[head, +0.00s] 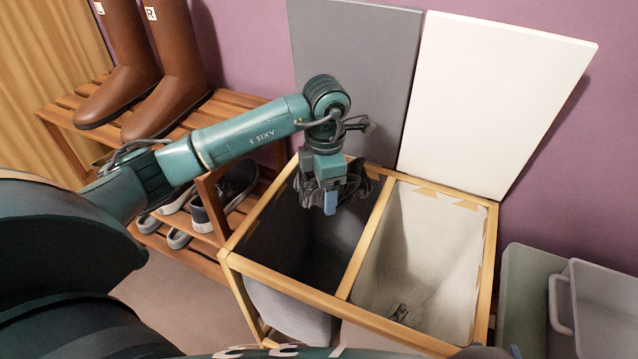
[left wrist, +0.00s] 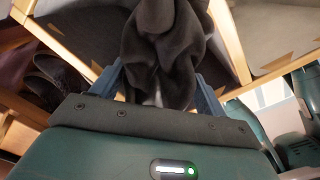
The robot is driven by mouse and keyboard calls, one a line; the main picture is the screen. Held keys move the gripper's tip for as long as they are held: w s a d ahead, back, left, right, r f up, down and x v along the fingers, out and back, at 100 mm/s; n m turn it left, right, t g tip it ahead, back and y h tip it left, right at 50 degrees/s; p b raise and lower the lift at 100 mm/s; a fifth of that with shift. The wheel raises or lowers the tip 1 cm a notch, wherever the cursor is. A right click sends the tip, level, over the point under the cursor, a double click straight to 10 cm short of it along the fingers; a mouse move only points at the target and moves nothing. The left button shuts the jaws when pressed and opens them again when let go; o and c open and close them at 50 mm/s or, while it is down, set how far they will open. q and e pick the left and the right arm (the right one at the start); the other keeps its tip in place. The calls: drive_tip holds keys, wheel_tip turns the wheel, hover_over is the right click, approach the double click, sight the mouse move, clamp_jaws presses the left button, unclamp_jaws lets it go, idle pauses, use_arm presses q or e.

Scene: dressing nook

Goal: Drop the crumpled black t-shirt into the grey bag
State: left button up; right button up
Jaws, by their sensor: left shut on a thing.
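My left gripper (head: 331,196) is over the grey bag (head: 300,240), the left compartment of a wooden-framed hamper. It is shut on the crumpled black t-shirt (head: 356,186), which bunches around the fingers near the top of the bag. In the left wrist view the t-shirt (left wrist: 165,60) hangs as a dark, folded bundle between the blue fingers of the left gripper (left wrist: 160,90). Part of the t-shirt is hidden behind the gripper in the head view. My right gripper is not in view.
A cream bag (head: 415,250) fills the right compartment, with a small dark item (head: 402,312) at its bottom. The grey lid (head: 355,70) and white lid (head: 490,95) stand open against the wall. A shoe rack (head: 240,105) with boots is left; grey bins (head: 600,300) are right.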

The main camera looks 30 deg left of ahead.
use_arm(q)
drive_tip(key=n, duration=0.2)
drive_tip(key=f+n, duration=0.1)
drive_tip(key=n, duration=0.1)
drive_tip(key=a+n, duration=0.1)
drive_tip(key=shift+w+f+n, duration=0.15)
drive_tip(key=shift+w+n, duration=0.1)
drive_tip(key=shift+n, duration=0.15)
drive_tip(key=shift+a+f+n, duration=0.15)
drive_tip(key=shift+f+n, duration=0.05)
drive_tip(key=shift+n, duration=0.6)
drive_tip(key=shift+f, duration=0.15)
drive_tip(key=shift+f+b, duration=0.3)
drive_tip(key=shift+f, duration=0.25)
wheel_tip(320, 180, down, 5)
drive_tip(key=b, duration=0.4)
drive_tip(key=shift+r, duration=0.1)
use_arm(e)
drive_tip(key=f, duration=0.1)
drive_tip(key=w+a+f+n, duration=0.1)
drive_tip(key=f, duration=0.1)
drive_tip(key=shift+w+a+f+n, duration=0.1)
drive_tip(key=shift+a+f+n, duration=0.1)
drive_tip(key=shift+n, duration=0.1)
use_arm(q)
drive_tip(key=o, duration=1.1)
drive_tip(key=shift+r, duration=0.15)
use_arm(e)
drive_tip(key=shift+r, duration=0.1)
